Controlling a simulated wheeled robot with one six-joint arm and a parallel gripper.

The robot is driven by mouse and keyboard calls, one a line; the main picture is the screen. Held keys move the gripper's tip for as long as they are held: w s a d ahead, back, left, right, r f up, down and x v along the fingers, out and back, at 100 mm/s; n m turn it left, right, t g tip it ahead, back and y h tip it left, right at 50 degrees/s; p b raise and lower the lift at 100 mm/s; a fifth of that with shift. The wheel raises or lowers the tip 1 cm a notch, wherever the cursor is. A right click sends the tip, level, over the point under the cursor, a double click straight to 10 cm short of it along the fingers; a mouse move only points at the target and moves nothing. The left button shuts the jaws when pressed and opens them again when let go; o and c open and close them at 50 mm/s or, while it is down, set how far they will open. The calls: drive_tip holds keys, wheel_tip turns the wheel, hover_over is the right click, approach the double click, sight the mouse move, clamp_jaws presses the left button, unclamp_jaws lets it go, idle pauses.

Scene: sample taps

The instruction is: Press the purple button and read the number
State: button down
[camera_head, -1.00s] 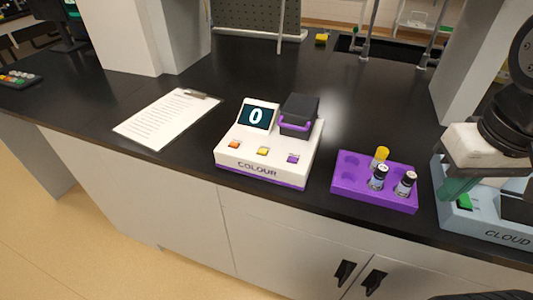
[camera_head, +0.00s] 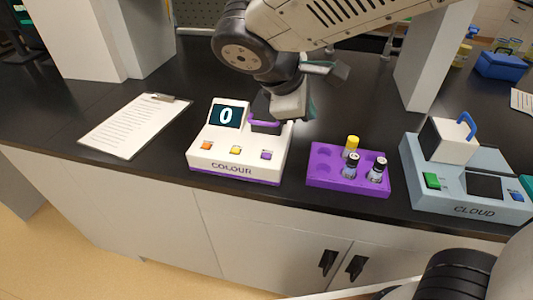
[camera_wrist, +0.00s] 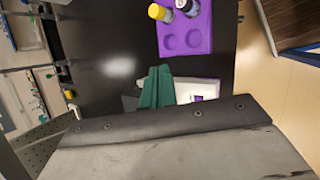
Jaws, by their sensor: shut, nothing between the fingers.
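The white COLOUR device (camera_head: 218,154) with a purple base stands on the black bench. Its screen (camera_head: 225,116) reads 0. Its purple button (camera_head: 266,155) is at the right end of the front row, beside a yellow and an orange button. A black lid with a purple handle (camera_head: 263,119) is at its back right. My gripper (camera_head: 309,108) is at the device's back right, partly hidden behind my wrist. Its green fingers (camera_wrist: 157,88) are shut and empty in the wrist view. Part of the white device (camera_wrist: 187,91) shows beside them there; no fingertip is seen touching the button.
A purple rack (camera_head: 320,179) with several capped vials stands right of the device, and also shows in the wrist view (camera_wrist: 198,45). The CLOUD device (camera_head: 460,193) is farther right. A clipboard (camera_head: 130,125) lies left. Bare bench lies between them.

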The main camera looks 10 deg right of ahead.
sight(266, 155)
drive_tip(key=w+a+n+t, duration=0.2)
drive_tip(key=a+n, duration=0.2)
drive_tip(key=a, duration=0.4)
drive_tip(key=shift+a+f, duration=0.2)
drive_tip(key=shift+f, duration=0.25)
drive_tip(key=shift+w, duration=0.1)
drive_tip(key=shift+f, duration=4.45)
drive_tip(key=shift+f, duration=0.1)
drive_tip(key=shift+f, duration=0.3)
drive_tip(key=shift+f, duration=0.35)
drive_tip(key=shift+r, duration=0.8)
